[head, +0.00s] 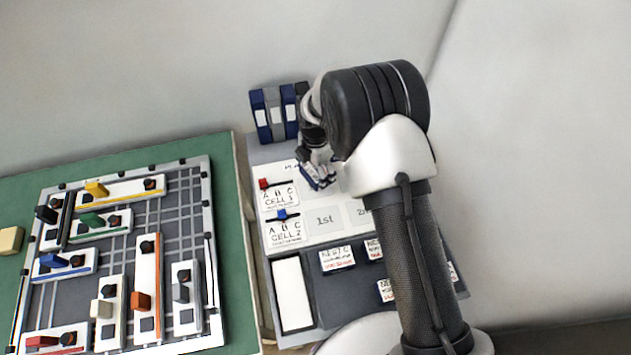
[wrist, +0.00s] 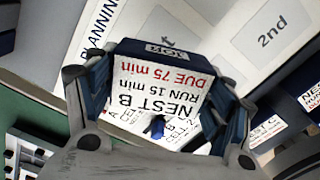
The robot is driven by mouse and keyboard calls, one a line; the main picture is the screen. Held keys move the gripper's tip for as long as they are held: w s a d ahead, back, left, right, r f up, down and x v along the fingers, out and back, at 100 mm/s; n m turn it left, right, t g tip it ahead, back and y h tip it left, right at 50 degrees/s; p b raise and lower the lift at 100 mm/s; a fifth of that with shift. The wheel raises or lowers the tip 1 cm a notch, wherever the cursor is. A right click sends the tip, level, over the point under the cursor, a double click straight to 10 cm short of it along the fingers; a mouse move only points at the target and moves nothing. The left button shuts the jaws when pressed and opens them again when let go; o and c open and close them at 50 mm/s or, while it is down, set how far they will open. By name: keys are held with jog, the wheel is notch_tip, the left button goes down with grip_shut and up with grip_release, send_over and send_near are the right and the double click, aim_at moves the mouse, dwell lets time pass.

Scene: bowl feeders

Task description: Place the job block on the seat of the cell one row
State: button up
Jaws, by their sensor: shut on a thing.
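My gripper (wrist: 160,110) is shut on a job block (wrist: 165,95) whose white label reads NEST B, run 15 min, due 75 min, upside down in the wrist view. In the head view my gripper (head: 318,176) is over the cell one row of the white planning board, right of the CELL 1 card (head: 279,197) with its red knob. My gripper and arm hide the seats of that row. I cannot tell whether the block touches the board. The cell two row below shows seats marked 1st (head: 325,220) and 2nd (head: 362,213), both empty where visible.
Other job blocks (head: 338,258) lie on the dark tray in front of the board, partly behind my arm. A blank white panel (head: 293,294) is left of them. Binders (head: 275,114) stand behind. A green table (head: 228,160) with a framed peg-block board (head: 208,200) is at left.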

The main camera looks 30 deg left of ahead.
aim_at(315, 168)
jog(key=shift+f+b, duration=0.4)
jog(key=shift+f, duration=2.45)
jog(key=shift+f, duration=0.15)
jog(key=shift+f, duration=0.15)
jog(key=o, duration=1.2)
jog(key=shift+c, duration=0.2)
notch_tip(315, 168, up, 13)
jog(key=shift+f+p, duration=0.2)
jog(key=shift+p, duration=0.8)
